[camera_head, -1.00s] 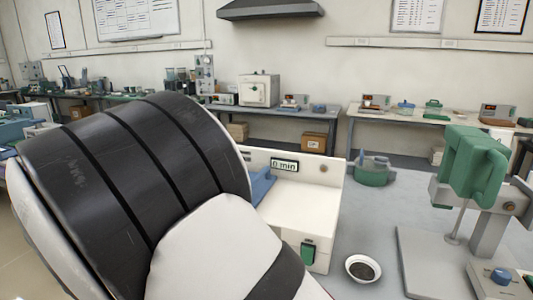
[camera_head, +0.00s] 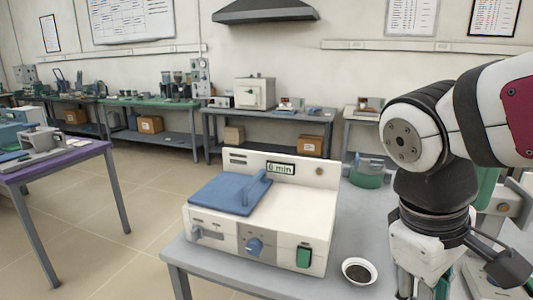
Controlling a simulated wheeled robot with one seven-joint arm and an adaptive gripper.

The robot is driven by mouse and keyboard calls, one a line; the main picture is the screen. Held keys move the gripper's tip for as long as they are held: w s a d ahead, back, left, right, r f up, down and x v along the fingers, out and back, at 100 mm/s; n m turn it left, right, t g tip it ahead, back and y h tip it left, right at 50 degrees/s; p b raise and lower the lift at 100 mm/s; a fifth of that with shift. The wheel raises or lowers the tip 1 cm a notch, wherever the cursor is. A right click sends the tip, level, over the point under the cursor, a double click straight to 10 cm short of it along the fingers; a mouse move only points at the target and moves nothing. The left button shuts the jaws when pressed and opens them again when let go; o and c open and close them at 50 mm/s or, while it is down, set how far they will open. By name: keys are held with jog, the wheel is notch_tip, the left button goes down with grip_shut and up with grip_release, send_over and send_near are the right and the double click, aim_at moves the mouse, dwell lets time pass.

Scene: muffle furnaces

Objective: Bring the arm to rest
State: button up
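My arm stands at the right of the head view, bent with its wrist pointing down. My gripper (camera_head: 424,284) hangs at the bottom right, over the grey table. Its lower end is cut off by the frame's edge, so I cannot see whether its fingers are open or shut. No held object shows.
A white machine (camera_head: 285,226) with a blue lid (camera_head: 230,196) and a "0 min" display stands left of my gripper. A small bowl of dark material (camera_head: 359,271) sits between them. A green round container (camera_head: 367,178) and a partly hidden stand are nearby.

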jog(key=s+a+f+m+t+y, duration=0.1)
jog(key=s+a+f+m+y, duration=0.15)
jog(key=s+m, duration=0.45)
notch_tip(320, 180, up, 15)
jog(key=s+n+t+p, duration=0.1)
jog(key=s+t+p, duration=0.1)
jog(key=p, duration=1)
jog(key=shift+s+d+n+t+y+p, duration=0.15)
jog(key=shift+d+n+t+y+p, duration=0.25)
jog(key=shift+d+t, duration=0.1)
jog(key=shift+r, duration=0.1)
